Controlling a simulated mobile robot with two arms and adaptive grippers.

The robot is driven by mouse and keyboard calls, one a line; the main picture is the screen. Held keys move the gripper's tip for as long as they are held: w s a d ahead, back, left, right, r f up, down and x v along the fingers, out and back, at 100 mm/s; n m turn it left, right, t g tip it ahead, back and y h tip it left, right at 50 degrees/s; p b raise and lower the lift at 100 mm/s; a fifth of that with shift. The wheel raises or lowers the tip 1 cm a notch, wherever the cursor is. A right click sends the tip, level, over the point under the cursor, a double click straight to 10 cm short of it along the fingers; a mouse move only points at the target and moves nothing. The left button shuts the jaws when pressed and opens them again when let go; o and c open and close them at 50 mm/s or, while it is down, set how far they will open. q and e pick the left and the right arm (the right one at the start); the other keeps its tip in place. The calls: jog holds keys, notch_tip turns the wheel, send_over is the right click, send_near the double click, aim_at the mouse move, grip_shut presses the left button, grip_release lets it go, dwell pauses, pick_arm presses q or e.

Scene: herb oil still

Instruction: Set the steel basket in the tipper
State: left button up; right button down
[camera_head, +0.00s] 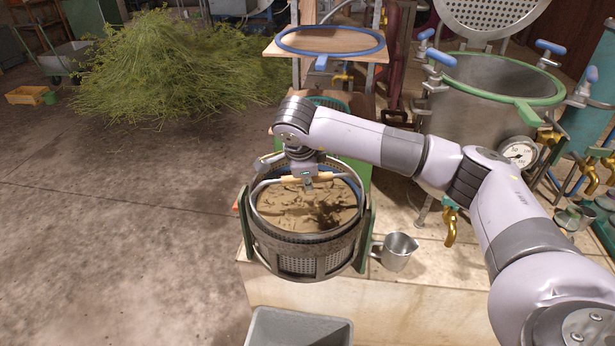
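The steel basket (312,262) has perforated sides and is full of brown matter. It stands upright between the green side plates of the tipper (364,235), on a pale block. I cannot tell from this view whether it is fully seated. Its bail handle is raised, with a wooden grip (324,177) across the top. My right gripper (307,184) comes down from above and appears shut on the wooden grip. Its fingertips are small and partly hidden. My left gripper is out of view.
A metal jug (398,251) stands just right of the tipper. A grey tub (298,329) is below in front. The open still pot (478,98), with blue-handled clamps and a gauge, stands at right. A blue ring (330,50) lies on a wooden shelf behind.

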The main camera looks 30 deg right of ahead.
dwell(0.4)
jog(key=shift+w+d+b, duration=0.15)
jog(key=shift+w+b, duration=0.15)
jog(key=shift+w, duration=0.25)
dwell(0.4)
jog(key=shift+r, duration=0.1)
jog(key=c, duration=1.6)
grip_release()
jog(key=shift+s, duration=0.2)
jog(key=shift+o, duration=0.9)
